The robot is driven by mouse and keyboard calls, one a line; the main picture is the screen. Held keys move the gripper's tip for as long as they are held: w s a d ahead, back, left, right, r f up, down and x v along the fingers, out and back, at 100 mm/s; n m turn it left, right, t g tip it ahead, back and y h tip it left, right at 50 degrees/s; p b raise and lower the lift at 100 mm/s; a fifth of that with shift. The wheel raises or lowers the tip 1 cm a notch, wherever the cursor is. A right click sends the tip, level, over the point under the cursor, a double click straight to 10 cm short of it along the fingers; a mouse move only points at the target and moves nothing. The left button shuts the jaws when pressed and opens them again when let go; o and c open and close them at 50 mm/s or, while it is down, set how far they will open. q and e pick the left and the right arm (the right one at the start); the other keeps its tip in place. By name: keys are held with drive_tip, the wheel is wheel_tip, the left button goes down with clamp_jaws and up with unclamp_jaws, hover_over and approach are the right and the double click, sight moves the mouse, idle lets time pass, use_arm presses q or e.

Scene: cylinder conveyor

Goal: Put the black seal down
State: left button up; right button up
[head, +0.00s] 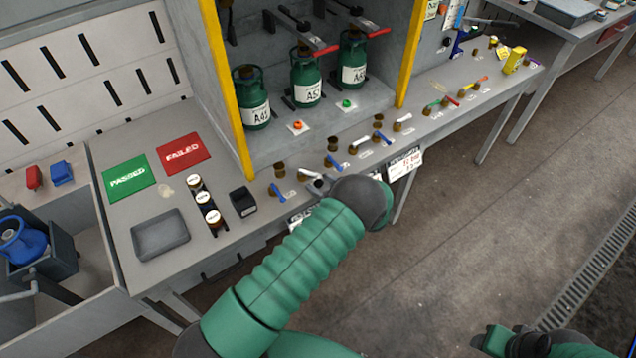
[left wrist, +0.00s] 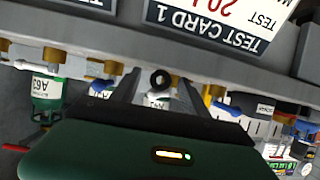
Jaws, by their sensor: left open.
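The black seal (left wrist: 153,77) is a small dark ring in the left wrist view, between the fingers of my left gripper (left wrist: 160,92). The fingers are open, with a gap on each side of the seal. In the head view my left gripper (head: 316,184) is low at the front edge of the bench, partly hidden by my wrist. I cannot pick out the seal there. Part of my right arm's end (head: 520,342) shows at the bottom right; its fingers cannot be made out.
Blue-handled tools and brass fittings line the bench (head: 225,160) front. A black box (head: 242,201), brass-rimmed caps (head: 204,198) and a grey tray (head: 160,236) stand left. Green cylinders (head: 306,78) stand in the yellow-edged bay. A test card (left wrist: 205,25) hangs close by.

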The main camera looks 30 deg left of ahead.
use_arm(q)
drive_tip(key=shift+d, duration=0.3)
drive_tip(key=c, duration=0.7)
clamp_jaws()
drive_tip(key=shift+a, duration=0.15)
